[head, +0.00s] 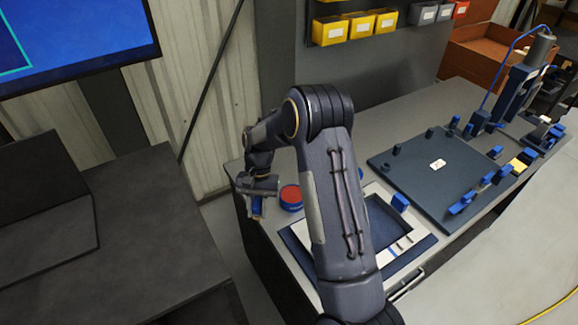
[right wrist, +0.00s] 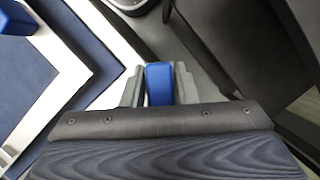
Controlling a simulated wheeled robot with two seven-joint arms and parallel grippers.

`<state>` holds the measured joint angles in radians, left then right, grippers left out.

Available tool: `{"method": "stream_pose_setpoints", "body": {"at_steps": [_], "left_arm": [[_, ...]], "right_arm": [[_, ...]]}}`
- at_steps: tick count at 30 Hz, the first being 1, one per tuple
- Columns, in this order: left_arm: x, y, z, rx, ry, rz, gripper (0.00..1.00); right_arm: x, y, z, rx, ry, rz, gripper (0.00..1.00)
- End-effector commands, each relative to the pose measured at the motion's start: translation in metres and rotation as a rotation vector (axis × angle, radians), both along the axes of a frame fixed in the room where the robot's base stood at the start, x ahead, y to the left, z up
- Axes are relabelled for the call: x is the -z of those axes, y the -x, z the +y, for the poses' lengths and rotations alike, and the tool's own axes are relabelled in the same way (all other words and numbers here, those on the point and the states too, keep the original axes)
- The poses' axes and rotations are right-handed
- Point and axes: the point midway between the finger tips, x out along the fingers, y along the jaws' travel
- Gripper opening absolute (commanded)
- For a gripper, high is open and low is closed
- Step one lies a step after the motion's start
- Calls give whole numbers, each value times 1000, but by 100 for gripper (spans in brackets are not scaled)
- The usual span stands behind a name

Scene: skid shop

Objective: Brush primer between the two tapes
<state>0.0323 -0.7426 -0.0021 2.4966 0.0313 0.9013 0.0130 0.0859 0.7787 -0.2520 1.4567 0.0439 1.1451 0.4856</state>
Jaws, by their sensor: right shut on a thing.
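My right gripper (head: 258,190) is at the left end of the bench, left of a round blue tin (head: 291,198) with a red top. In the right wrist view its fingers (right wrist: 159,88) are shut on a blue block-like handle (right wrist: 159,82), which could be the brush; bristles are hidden. A white frame (head: 293,228) lies on a dark blue mat (head: 424,242), partly behind my right arm. Small blue and dark marks (head: 393,252) show on its near right side; I cannot tell if they are the tapes. My left gripper is not in view.
A blue block (head: 400,202) stands at the frame's far right corner. A dark fixture plate (head: 435,165) with blue clamps fills the right bench. Yellow bins (head: 358,25) hang behind. A dark cabinet (head: 95,240) stands left, across a floor gap.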

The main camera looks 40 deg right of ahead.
Motion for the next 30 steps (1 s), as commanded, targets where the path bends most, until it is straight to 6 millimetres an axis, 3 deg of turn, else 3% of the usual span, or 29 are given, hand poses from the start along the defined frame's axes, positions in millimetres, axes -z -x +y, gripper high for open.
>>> {"method": "stream_pose_setpoints", "body": {"at_steps": [1,6,12,20,30], "left_arm": [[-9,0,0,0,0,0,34],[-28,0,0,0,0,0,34],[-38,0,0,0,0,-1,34],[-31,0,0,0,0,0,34],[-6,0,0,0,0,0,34]], "right_arm": [[-8,-5,-24,164,-4,-4,2],[-27,-17,-89,644,-25,-2,2],[-39,-20,-132,931,-44,4,2],[-30,-21,-139,977,-48,4,2],[4,-20,-138,973,-48,5,2]]}}
